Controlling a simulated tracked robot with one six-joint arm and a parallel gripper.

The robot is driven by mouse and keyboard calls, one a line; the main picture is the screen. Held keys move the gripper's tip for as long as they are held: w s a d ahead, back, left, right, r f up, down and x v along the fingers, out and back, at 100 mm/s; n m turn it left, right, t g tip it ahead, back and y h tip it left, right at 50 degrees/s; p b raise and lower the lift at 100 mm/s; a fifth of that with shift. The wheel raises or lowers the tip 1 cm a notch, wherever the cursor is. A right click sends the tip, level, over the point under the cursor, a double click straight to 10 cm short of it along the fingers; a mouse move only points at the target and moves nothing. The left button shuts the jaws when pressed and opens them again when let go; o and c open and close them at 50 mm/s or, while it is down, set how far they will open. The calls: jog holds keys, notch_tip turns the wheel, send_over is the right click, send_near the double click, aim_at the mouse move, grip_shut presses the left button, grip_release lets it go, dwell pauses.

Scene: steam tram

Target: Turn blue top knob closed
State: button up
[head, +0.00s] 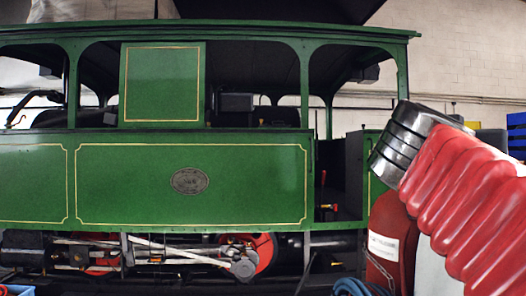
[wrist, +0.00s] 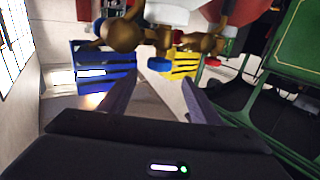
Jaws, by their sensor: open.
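In the wrist view, brass valve fittings (wrist: 186,41) hang at the top of the picture. A blue knob (wrist: 160,64) sits on the underside of the fittings, near the middle. A second blue spot (wrist: 97,29), perhaps another knob, shows at the left end of the brass. I cannot tell which is the top knob. My gripper (wrist: 158,80) is open and empty. Its two fingers point toward the fittings, with the near blue knob appearing between and just beyond the tips. No contact is visible. The head view shows neither the blue knobs nor the fingers clearly.
A green steam tram (head: 190,180) fills the left and centre of the head view. A blue crate (wrist: 104,68) and a yellow crate (wrist: 183,63) stand behind the fittings in the wrist view. Blue hose (head: 352,287) lies at the bottom of the head view.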

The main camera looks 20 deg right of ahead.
jog(key=x, duration=1.2)
jog(key=shift+d, duration=0.1)
jog(key=shift+c, duration=0.4)
jog(key=c, duration=0.7)
